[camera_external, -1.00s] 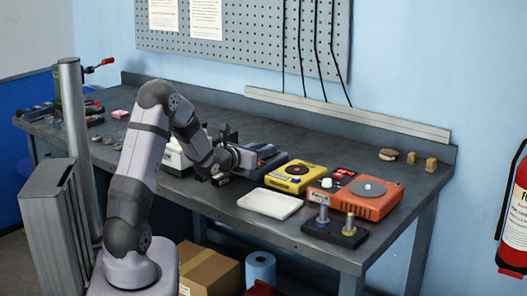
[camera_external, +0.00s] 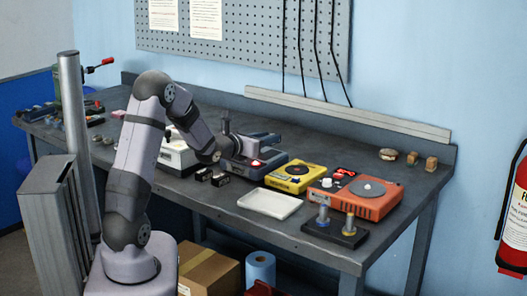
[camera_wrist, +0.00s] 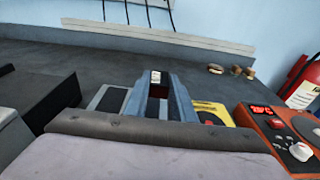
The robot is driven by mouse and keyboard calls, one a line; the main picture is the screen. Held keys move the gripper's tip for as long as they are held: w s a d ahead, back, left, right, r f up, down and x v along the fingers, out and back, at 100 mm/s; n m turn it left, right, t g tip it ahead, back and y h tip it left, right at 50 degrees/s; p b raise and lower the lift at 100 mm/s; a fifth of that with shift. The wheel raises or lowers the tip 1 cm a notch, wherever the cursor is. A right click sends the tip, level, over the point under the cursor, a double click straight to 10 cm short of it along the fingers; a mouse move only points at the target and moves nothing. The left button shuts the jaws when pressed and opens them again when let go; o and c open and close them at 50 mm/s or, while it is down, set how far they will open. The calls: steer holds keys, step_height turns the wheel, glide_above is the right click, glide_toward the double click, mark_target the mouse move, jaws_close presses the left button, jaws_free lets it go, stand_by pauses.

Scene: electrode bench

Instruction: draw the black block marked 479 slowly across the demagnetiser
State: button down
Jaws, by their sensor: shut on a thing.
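My gripper (camera_external: 266,138) reaches out level over a dark grey device (camera_external: 236,166) with a lit red spot on its near face. In the wrist view the blue-grey fingers (camera_wrist: 157,98) are shut on a small dark block with a white label (camera_wrist: 155,77); its number is too small to read. The outside view does not show the held block clearly. The grey device also shows below the fingers in the wrist view (camera_wrist: 108,99). No readable marking tells which device is the demagnetiser. Two black blocks (camera_external: 220,180) lie on the bench in front.
A yellow device (camera_external: 292,177) with a black disc and an orange device (camera_external: 370,198) with a grey disc stand to the right. A white tray (camera_external: 270,204) and a black stand with two posts (camera_external: 348,238) are in front. A white device (camera_external: 176,157) is left.

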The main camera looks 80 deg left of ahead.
steer(key=shift+w+r, duration=0.1)
steer(key=shift+r, duration=0.4)
steer(key=shift+r+p, duration=1.05)
steer(key=shift+r, duration=1.15)
steer(key=shift+f, duration=0.1)
